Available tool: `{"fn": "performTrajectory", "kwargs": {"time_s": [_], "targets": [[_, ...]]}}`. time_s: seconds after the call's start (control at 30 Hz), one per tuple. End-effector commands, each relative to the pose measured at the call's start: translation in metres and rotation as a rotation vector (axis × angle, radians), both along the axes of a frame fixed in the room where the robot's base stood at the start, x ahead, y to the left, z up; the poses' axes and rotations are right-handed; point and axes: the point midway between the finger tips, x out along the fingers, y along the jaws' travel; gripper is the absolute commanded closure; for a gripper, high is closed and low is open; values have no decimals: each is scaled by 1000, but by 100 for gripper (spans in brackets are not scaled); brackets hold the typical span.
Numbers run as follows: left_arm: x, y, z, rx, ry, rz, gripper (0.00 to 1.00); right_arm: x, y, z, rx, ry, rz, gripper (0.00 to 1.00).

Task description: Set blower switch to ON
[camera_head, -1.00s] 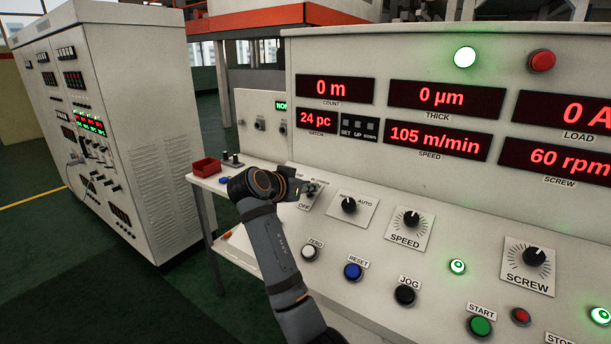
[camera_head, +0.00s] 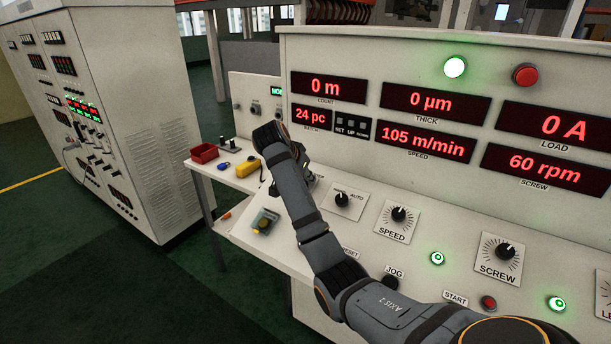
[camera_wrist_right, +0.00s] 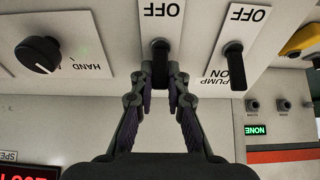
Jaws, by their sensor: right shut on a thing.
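The blower switch (camera_wrist_right: 160,48) is a black lever on a white plate marked OFF (camera_wrist_right: 160,10), upside down in the right wrist view. My right gripper (camera_wrist_right: 160,72) is shut on this lever, one finger on each side. The fingers hide the other end of the plate, so I cannot tell the lever's exact setting. In the head view my right gripper (camera_head: 306,177) is at the panel's left end, and its wrist hides most of the switch. My left gripper is not in view.
The pump switch (camera_wrist_right: 233,62) stands beside the held lever. A HAND/AUTO knob (camera_wrist_right: 38,53) is on the other side. The speed knob (camera_head: 398,214) and screw knob (camera_head: 505,252) lie further right. A red tray (camera_head: 204,153) and yellow object (camera_head: 248,166) lie at left.

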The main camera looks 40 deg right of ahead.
Motion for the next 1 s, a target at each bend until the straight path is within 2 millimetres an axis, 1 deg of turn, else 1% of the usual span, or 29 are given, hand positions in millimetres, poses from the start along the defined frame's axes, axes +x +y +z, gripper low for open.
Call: {"fn": "performTrajectory", "kwargs": {"time_s": [0.3,0.33,0.47,0.5,0.77,0.87,0.9,1.0], "targets": [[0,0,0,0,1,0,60,1,0,2,-1,-4,0,100],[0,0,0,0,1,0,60,1,0,2,-1,-4,0,82],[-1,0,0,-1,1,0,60,0,0,1,-1,-3,0,64],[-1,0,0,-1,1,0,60,0,0,1,-1,-3,0,62],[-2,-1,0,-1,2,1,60,0,0,1,0,-2,0,62],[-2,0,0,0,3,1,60,-1,5,7,0,-5,1,62],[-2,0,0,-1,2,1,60,-2,8,11,0,-6,2,62],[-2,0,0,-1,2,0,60,-10,30,9,2,-3,5,62]]}}
